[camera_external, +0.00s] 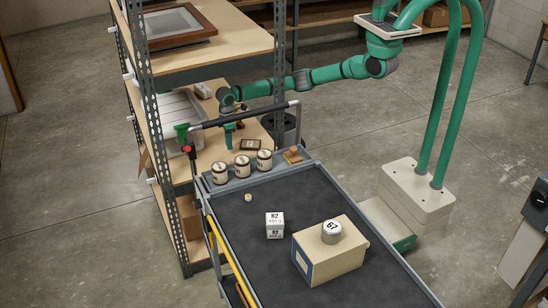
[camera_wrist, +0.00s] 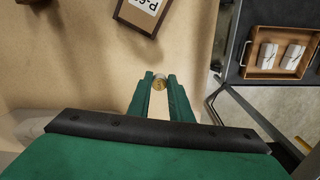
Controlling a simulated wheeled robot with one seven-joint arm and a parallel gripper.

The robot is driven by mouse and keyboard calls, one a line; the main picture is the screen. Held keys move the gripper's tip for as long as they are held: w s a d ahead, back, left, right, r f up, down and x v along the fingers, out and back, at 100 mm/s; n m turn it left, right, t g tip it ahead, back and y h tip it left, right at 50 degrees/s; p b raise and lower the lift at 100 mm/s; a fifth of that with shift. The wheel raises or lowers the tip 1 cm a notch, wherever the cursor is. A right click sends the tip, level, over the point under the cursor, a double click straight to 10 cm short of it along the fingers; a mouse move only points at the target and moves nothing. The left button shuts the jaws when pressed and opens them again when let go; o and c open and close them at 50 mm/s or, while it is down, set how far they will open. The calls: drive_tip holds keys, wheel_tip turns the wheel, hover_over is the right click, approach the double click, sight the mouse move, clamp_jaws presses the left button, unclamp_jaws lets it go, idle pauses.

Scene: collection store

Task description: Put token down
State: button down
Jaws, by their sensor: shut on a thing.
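The token (camera_wrist: 159,83) is a small round brass-coloured piece. It sits between the two green fingertips of my gripper (camera_wrist: 159,78) in the wrist view. My gripper (camera_external: 229,145) points down over the wooden shelf board (camera_external: 212,151) in the outside view, left of a small dark-framed label (camera_external: 250,145). That label also shows at the top of the wrist view (camera_wrist: 146,8). The token cannot be made out in the outside view. Whether it touches the board is unclear.
A cart (camera_external: 320,190) stands in front of the shelf, its handle near my arm. It bears several white jars, a small yellow-topped piece (camera_external: 248,197), a white box (camera_external: 275,225) and a cardboard box (camera_external: 328,256) with a round tin on top. A pale bin (camera_external: 180,120) stands on the shelf.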

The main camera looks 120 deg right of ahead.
drive_tip(key=shift+f, duration=1.8)
drive_tip(key=shift+f, duration=0.15)
drive_tip(key=c, duration=1.6)
unclamp_jaws()
wheel_tip(320, 180, up, 12)
drive_tip(key=shift+r, duration=0.15)
drive_tip(key=shift+a, duration=0.1)
